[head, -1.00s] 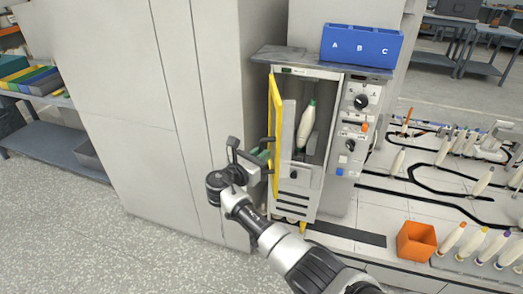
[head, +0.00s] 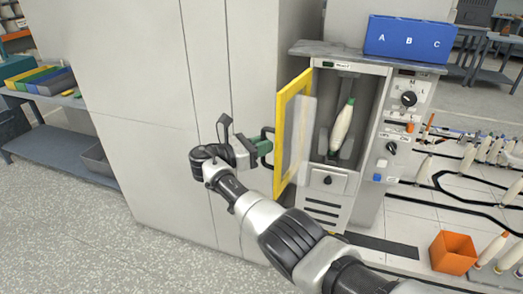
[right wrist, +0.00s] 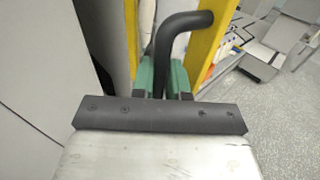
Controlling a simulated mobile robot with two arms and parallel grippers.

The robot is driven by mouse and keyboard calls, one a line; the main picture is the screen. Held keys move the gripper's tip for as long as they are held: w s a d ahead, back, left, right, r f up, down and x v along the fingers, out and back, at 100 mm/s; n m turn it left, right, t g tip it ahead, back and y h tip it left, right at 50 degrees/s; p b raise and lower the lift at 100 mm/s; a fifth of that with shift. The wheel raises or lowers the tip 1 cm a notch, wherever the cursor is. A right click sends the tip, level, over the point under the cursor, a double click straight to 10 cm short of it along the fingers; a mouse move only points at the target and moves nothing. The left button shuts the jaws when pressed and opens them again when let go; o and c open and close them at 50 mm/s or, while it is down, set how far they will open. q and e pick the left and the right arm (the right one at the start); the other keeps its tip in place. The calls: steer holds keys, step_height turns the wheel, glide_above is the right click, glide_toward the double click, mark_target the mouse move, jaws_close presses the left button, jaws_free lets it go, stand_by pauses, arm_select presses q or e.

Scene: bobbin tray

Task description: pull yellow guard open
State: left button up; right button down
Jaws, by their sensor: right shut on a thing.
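The yellow guard (head: 280,125) is a yellow-framed door with a clear panel, hinged on the machine's front. It stands swung out to the left, leaving the machine's bay uncovered. My right gripper (head: 265,145) is at the guard's outer face, with green fingertips. In the right wrist view, the green fingers (right wrist: 162,78) are shut on the guard's bent black handle (right wrist: 183,25), with the yellow frame (right wrist: 207,50) just beyond. A pale bobbin with a green tip (head: 342,127) leans inside the bay. My left gripper is not in view.
Tall grey cabinets (head: 150,130) stand close behind my right gripper and left of the guard. A blue A-B-C box (head: 408,38) rests on the machine's top. An orange bin (head: 453,253) and several bobbins are at the right. The floor at lower left is clear.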

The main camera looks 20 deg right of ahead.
steer(key=shift+d, duration=0.15)
steer(key=c, duration=1.1)
jaws_free()
steer(key=shift+d, duration=0.1)
steer(key=shift+c, duration=0.2)
